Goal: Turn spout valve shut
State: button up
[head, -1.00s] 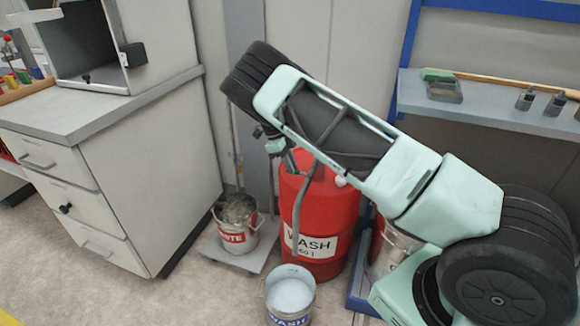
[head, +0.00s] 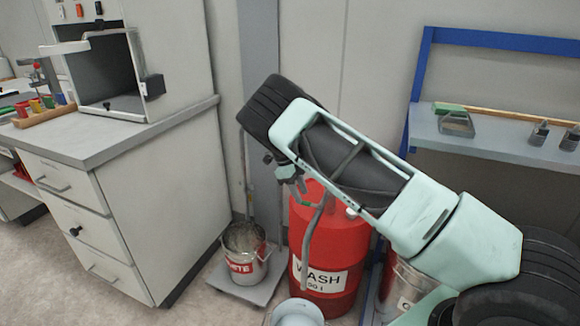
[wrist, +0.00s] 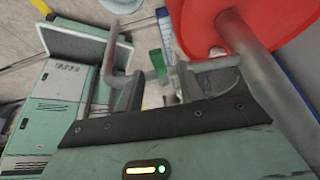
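A red drum labelled WASH (head: 338,246) stands on the floor below my forearm. A grey bent pipe (head: 311,248) runs down its front over a pale blue pail (head: 297,314), cut by the lower edge. My gripper (head: 288,178) hangs beside the drum's top, left of the pipe's upper end. In the wrist view the drum (wrist: 196,28) and a thick grey pipe (wrist: 262,68) fill the upper right.
A WHITE-type labelled bucket (head: 245,262) stands on a low platform (head: 232,284) left of the drum. A drawer cabinet (head: 150,200) is further left. A shelf (head: 480,143) with a blue frame is at right, with another metal can (head: 402,286) below.

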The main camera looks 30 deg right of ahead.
jog(key=v, duration=1.5)
jog(key=shift+a+r, duration=0.2)
jog(key=shift+r, duration=0.15)
jog(key=shift+w, duration=0.1)
